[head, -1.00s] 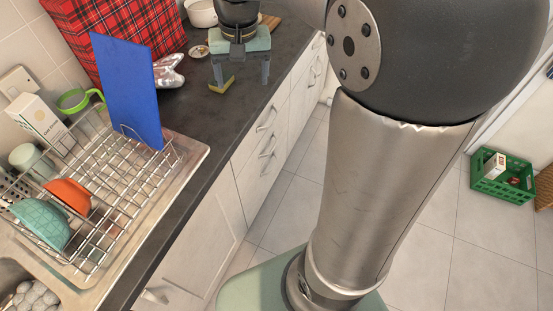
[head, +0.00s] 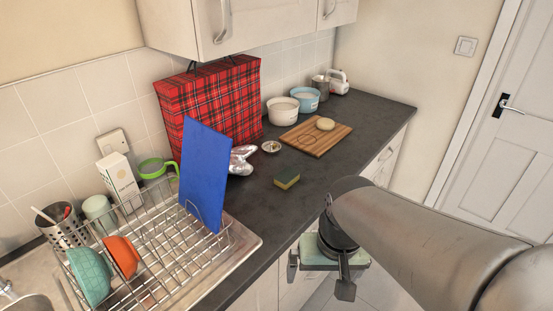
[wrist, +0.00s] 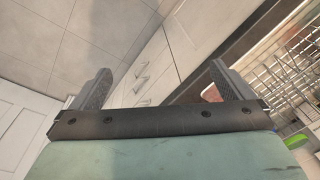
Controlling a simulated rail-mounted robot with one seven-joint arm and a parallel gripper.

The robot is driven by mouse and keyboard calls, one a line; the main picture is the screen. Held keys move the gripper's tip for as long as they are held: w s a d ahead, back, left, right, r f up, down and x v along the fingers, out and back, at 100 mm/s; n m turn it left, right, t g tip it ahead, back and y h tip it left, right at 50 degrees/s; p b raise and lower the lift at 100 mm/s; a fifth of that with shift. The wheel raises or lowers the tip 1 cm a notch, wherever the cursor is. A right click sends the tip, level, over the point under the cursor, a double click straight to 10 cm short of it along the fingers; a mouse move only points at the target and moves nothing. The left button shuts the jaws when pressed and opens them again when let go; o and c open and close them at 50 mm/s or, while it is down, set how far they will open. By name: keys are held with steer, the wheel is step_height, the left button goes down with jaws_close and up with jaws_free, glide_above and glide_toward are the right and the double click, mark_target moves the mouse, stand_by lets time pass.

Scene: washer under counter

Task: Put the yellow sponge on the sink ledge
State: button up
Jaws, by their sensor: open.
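The yellow sponge (head: 287,178) with a dark green side lies on the dark counter, right of the blue board. My gripper (head: 318,278) is open and empty, in front of the counter's edge and apart from the sponge. The sponge does not show in the wrist view. The steel sink surround (head: 244,243) is at the lower left of the head view, mostly under the dish rack. The sink basin is cut off at the corner.
The dish rack (head: 165,285) holds a teal bowl (head: 90,276), an orange bowl (head: 122,256) and the upright blue board (head: 204,172). A red tartan bag (head: 212,105) stands behind. A wooden board (head: 316,136) lies farther right. The counter around the sponge is mostly clear.

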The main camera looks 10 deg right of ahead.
steer(key=w+a+f+m+y+b, duration=0.2)
steer(key=w+f+m+y+b, duration=0.1)
steer(key=w+m, duration=0.4)
steer(key=m+t+y+b, duration=0.55)
steer(key=m+t, duration=0.35)
steer(key=m, duration=1)
glide_toward(290, 176)
steer(key=shift+h, duration=0.35)
steer(key=p+x, duration=0.1)
steer(key=x, duration=0.1)
steer(key=p+x, duration=0.1)
steer(key=x, duration=0.2)
steer(key=shift+w+r, duration=0.15)
steer(key=shift+r, duration=0.1)
steer(key=p+x, duration=0.1)
steer(key=x, duration=0.1)
steer(key=p+x, duration=0.1)
steer(key=x, duration=0.2)
steer(key=shift+a+f, duration=0.1)
steer(key=shift+a, duration=0.25)
steer(key=shift+w+a+f, duration=0.2)
steer(key=shift+w+f, duration=0.05)
steer(key=c, duration=1)
steer(key=shift+r, duration=0.1)
